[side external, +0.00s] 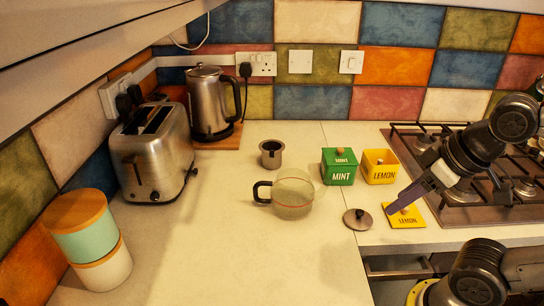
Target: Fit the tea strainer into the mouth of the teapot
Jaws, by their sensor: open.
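The tea strainer (271,154), a small dark metal cup with a rim, stands upright on the counter behind the teapot. The glass teapot (293,198) has a black handle on its left and stands mid-counter without a lid. A round dark lid with a knob (357,219) lies on the counter to its right. My gripper (391,210) is open, with its purple fingers pointing down-left at the yellow LEMON lid (407,221). I cannot tell whether they touch the lid. The strainer and teapot are both well left of my gripper.
A green MINT box (339,167) with its lid on and an open yellow LEMON box (380,166) stand right of the teapot. A gas hob (470,200) is at right. A kettle (210,103), toaster (153,150) and stacked canisters (90,240) stand at left. The front counter is clear.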

